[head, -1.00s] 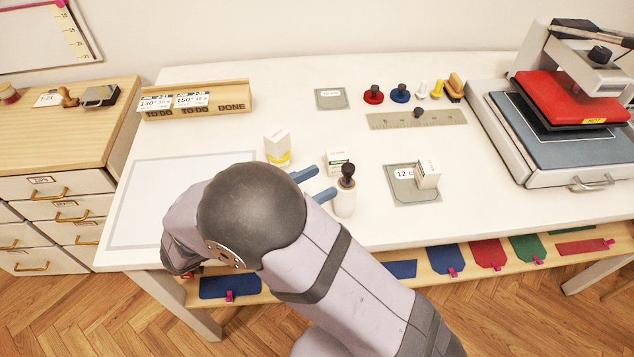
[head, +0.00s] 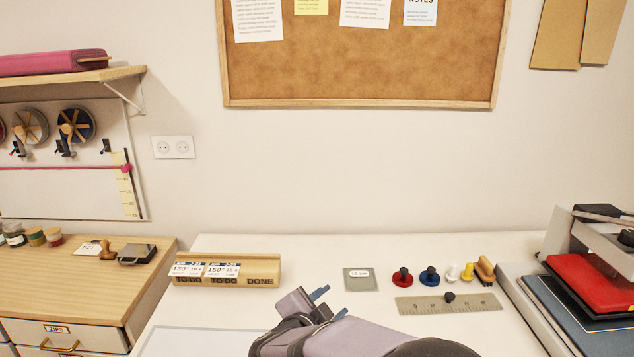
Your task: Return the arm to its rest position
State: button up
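My gripper (head: 333,301) shows at the bottom middle of the head view, above the white table. Its two blue fingertips stand apart with nothing visible between them, so it is open and empty. My grey arm runs from the gripper toward the lower right and is cut off by the bottom edge of the picture. The arm's lower links are out of view.
A wooden card holder (head: 225,271) stands left of the gripper. Behind and to the right are a grey square plate (head: 358,285), red (head: 402,278) and blue (head: 429,277) knobs, a ruler (head: 470,303) and a heat press (head: 590,285). A corkboard (head: 360,60) hangs above.

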jog(key=s+f+n+g+y, duration=0.1)
jog(key=s+f+g+y, duration=0.2)
jog(key=s, duration=0.4)
jog(key=s+a+f+n+g+y+p, duration=0.1)
jog(key=s+f+n+g+y, duration=0.1)
jog(key=s, duration=0.6)
jog(key=s+f+n+g+y+p, duration=0.1)
jog(key=s+f+g+y, duration=0.2)
jog(key=s+g+y, duration=0.2)
jog(key=shift+s+a+f+y, duration=0.15)
jog(key=shift+s+y, duration=0.25)
jog(key=shift+s, duration=0.2)
jog(key=shift+s+a+f+y, duration=0.1)
jog(key=shift+s+f+y, duration=0.05)
jog(key=shift+s+y, duration=0.35)
jog(key=s+d+f+n+g+h, duration=0.1)
jog(key=s+d+n+h, duration=0.1)
jog(key=d, duration=0.4)
jog(key=s+d+n+g+h+p, duration=0.1)
jog(key=s+d+n+h, duration=0.2)
jog(key=d+n, duration=0.3)
jog(key=shift+d+f+n+h, duration=0.3)
jog(key=shift+d+f+h, duration=0.1)
jog(key=shift+d+h, duration=0.35)
jog(key=shift+s, duration=0.1)
